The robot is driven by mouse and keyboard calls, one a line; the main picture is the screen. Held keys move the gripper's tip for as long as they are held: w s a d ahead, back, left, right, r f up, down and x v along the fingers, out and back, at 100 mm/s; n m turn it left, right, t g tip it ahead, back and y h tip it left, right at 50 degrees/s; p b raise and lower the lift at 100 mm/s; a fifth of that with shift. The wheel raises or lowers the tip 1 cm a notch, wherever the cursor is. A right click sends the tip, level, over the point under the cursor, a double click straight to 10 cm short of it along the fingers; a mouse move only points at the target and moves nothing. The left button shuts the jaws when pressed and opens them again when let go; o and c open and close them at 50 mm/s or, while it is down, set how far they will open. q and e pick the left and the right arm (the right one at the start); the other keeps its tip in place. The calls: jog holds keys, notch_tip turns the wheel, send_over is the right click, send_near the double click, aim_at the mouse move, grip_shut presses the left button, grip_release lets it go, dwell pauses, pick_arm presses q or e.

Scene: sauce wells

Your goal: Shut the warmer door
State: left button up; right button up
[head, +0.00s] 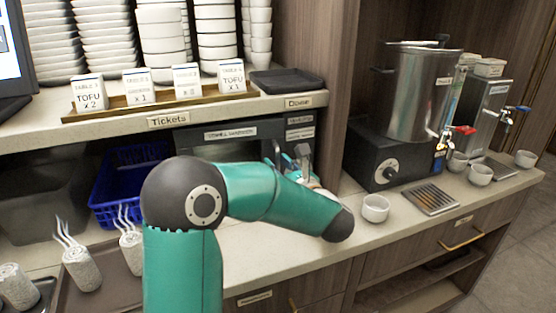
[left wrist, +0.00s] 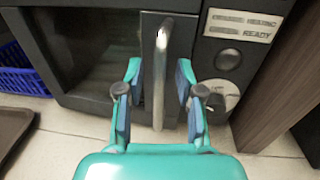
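The warmer (left wrist: 225,100) is a dark box under the shelf; in the head view its labelled front (head: 232,133) shows behind my left arm. Its door (left wrist: 90,50) has a dark window and a vertical metal handle (left wrist: 160,50). The door looks nearly flush with the control panel, but I cannot tell if it is fully shut. My left gripper (left wrist: 157,85) is open, with one finger on each side of the handle; contact is not clear. In the head view the left gripper (head: 289,158) is at the warmer's front, partly hidden by my arm. My right gripper is out of view.
A blue crate (head: 112,190) stands left of the warmer. A wooden upright (left wrist: 275,85) is close on its right. A white bowl (head: 376,208) and a large metal urn (head: 415,95) are to the right.

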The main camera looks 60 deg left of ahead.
pick_arm(q)
jog(key=shift+a, duration=0.35)
grip_shut()
